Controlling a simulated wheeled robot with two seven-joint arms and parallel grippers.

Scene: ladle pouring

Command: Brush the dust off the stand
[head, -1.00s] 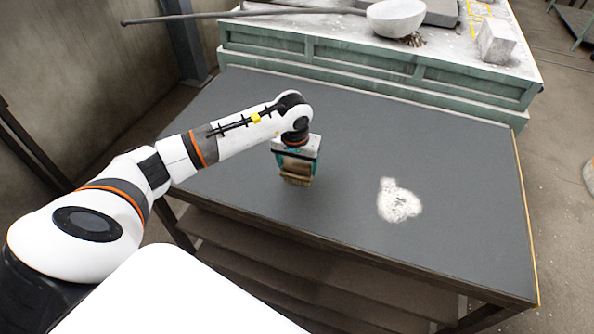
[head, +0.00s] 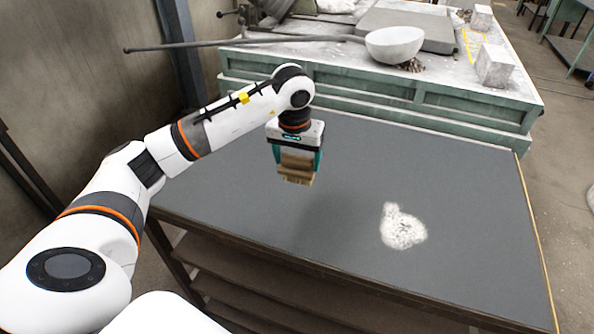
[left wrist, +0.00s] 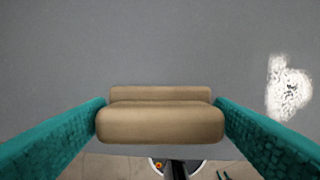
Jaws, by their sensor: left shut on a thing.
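The stand (head: 350,166) is a dark grey flat-topped table. A white patch of dust (head: 402,229) lies on its right half, and it also shows at the right of the left wrist view (left wrist: 288,90). My left gripper (head: 298,165) is shut on a tan brush (head: 297,171), bristles down. It holds the brush above the stand, to the left of the dust and apart from it. In the left wrist view the brush (left wrist: 160,122) sits between the two teal fingers. My right gripper is not in view.
Behind the stand is a green-sided bench (head: 440,100) with a long-handled ladle (head: 394,45) whose handle reaches left. A grey block (head: 495,66) stands at its right. The rest of the stand's top is clear. A wall is at the left.

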